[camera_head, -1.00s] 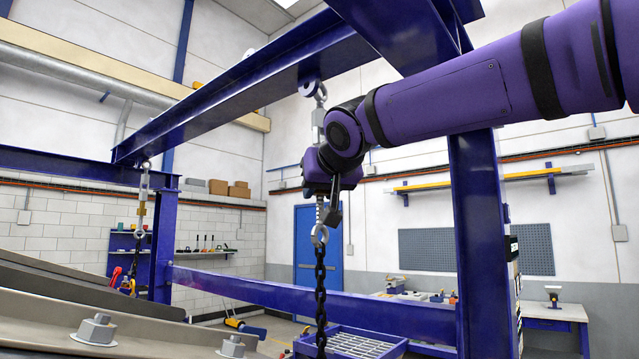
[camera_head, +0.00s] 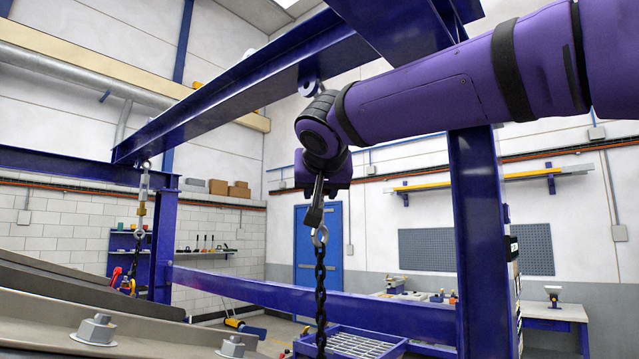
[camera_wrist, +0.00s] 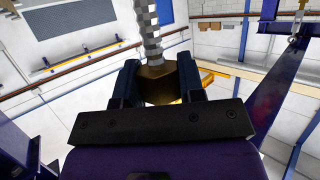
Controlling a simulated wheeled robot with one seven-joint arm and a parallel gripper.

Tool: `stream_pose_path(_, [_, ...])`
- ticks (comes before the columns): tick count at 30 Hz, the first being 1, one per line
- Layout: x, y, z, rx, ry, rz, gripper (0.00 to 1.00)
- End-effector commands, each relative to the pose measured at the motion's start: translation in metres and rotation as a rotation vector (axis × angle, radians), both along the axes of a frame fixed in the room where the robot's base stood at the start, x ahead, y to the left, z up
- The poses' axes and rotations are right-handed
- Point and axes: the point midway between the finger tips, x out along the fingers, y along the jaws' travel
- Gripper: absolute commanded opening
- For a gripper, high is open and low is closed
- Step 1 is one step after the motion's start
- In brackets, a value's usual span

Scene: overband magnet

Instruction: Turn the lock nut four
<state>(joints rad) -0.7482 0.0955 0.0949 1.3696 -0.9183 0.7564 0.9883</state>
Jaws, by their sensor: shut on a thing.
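In the wrist view, a brass-coloured lock nut (camera_wrist: 157,84) sits on a pale threaded rod (camera_wrist: 147,30). My gripper (camera_wrist: 160,82) is shut on the nut, with one dark finger on each side of it. In the head view, my gripper (camera_head: 316,203) is on the near hanging turnbuckle line, just above the lower eye (camera_head: 320,236) and the dark chain (camera_head: 320,290). My wrist hides most of that turnbuckle in the head view, including the nut. Whether the nut touches the turnbuckle body cannot be told.
A blue overhead beam (camera_head: 245,85) and a blue post (camera_head: 478,220) stand close to my arm. A second turnbuckle (camera_head: 142,205) hangs at the left. Large bolts (camera_head: 95,330) sit on the grey structure in front. A blue grated tray (camera_head: 350,343) is below.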

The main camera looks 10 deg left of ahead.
Motion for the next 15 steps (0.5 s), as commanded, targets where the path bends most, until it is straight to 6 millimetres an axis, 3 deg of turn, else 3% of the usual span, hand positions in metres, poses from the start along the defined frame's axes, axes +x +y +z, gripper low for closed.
stream_pose_path(5, [0.0, 0.0008, -0.0015, -0.002, 0.004, -0.022, 0.0])
stream_pose_path(15, [0.0001, 0.0006, -0.0011, -0.002, 0.003, -0.238, 0.0])
